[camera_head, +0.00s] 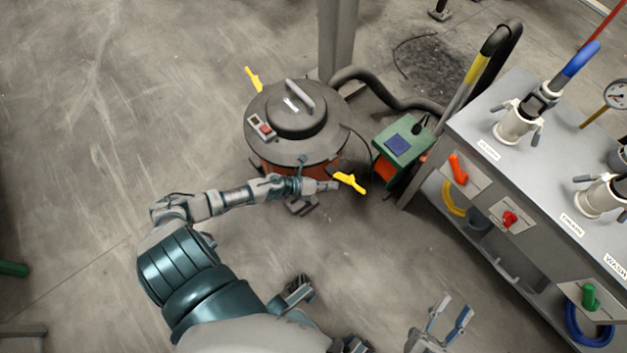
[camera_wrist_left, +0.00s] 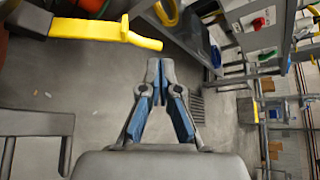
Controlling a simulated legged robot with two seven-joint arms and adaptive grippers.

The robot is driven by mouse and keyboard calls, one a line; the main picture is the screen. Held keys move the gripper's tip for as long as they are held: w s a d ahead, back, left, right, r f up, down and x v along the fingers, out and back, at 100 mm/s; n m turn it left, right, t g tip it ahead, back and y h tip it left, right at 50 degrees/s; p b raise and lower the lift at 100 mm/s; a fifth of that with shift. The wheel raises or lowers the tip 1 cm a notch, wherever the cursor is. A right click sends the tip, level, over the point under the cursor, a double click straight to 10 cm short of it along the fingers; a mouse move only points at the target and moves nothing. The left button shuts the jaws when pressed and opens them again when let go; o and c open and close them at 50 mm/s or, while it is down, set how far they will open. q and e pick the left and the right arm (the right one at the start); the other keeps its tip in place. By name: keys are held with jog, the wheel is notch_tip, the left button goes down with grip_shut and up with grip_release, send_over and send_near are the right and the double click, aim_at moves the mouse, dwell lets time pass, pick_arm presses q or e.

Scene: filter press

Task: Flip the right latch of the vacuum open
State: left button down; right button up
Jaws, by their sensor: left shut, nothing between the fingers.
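The vacuum (camera_head: 262,150) is a round grey-lidded drum with an orange-red body, standing on the floor. Its right latch (camera_head: 350,182) is a yellow lever sticking out at the lower right side. A second yellow latch (camera_head: 253,79) is on the far left side. My left gripper (camera_head: 334,185) is shut and empty, close beside the right latch. In the left wrist view the left gripper's fingertips (camera_wrist_left: 160,68) are together, and the yellow latch (camera_wrist_left: 88,28) is to their upper left with a visible gap. My right gripper (camera_head: 450,318) is open and empty at the bottom, over the floor.
A green box (camera_head: 404,142) stands right of the vacuum. A grey workbench (camera_head: 540,165) with valves and coloured handles fills the right side. A dark hose (camera_head: 385,92) runs behind the vacuum, near a post (camera_head: 336,40).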

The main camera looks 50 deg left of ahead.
pick_arm(q)
jog(key=v, duration=0.2)
jog(key=p+v, duration=0.1)
jog(key=d+r+v, duration=0.1)
jog(key=v, duration=0.1)
jog(key=shift+s+a, duration=0.2)
jog(key=shift+s, duration=0.15)
pick_arm(e)
jog(key=f+g, duration=0.3)
jog(key=shift+w+f, duration=0.15)
jog(key=shift+w, duration=0.2)
pick_arm(q)
jog(key=shift+a, duration=0.2)
pick_arm(e)
jog(key=shift+a, duration=0.3)
